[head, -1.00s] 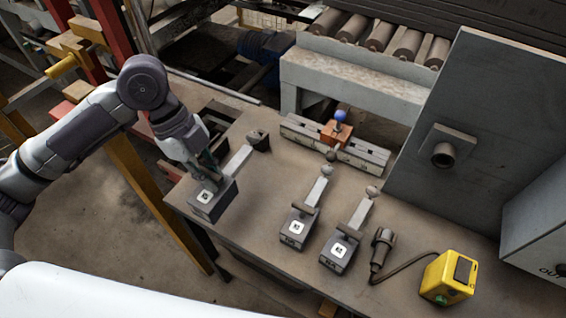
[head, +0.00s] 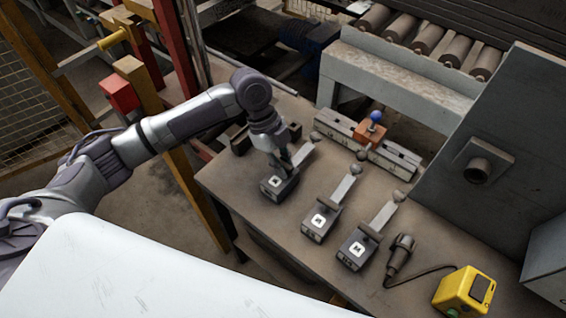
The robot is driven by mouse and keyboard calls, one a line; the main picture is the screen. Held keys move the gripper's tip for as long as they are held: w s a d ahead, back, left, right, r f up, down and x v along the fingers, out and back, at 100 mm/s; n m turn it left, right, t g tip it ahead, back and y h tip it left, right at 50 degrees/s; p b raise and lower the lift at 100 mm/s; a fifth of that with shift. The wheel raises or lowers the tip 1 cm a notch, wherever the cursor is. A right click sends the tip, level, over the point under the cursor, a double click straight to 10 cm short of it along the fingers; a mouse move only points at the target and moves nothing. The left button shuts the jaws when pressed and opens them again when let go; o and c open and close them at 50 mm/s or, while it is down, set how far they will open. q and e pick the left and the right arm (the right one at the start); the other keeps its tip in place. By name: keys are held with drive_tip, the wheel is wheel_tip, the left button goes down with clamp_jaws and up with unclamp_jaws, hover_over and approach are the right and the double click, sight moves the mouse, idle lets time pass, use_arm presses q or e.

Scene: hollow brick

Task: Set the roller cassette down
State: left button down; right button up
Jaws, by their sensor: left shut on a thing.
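My left gripper (head: 283,163) is shut on a roller cassette (head: 277,187), a dark block with a white label and a grey bar reaching back to a round end. The cassette is at the left of the workbench (head: 240,170), roughly in line with two similar cassettes, a middle one (head: 320,222) and a right one (head: 356,249). I cannot tell whether its underside touches the bench or hovers just above. The gripper comes from above and hides part of the cassette. My right gripper is not in view.
Behind the cassettes is a grey rail (head: 400,157) with an orange block (head: 369,134) topped by a blue knob. A dark hand tool (head: 401,255) and a yellow box (head: 463,292) lie to the right. A grey upright panel (head: 500,130) borders the bench at right.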

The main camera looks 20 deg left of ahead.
use_arm(q)
drive_tip(key=c, duration=1.2)
unclamp_jaws()
drive_tip(key=shift+r, duration=0.1)
drive_tip(key=b+v, duration=0.1)
drive_tip(key=v, duration=1.1)
drive_tip(key=shift+s, duration=0.1)
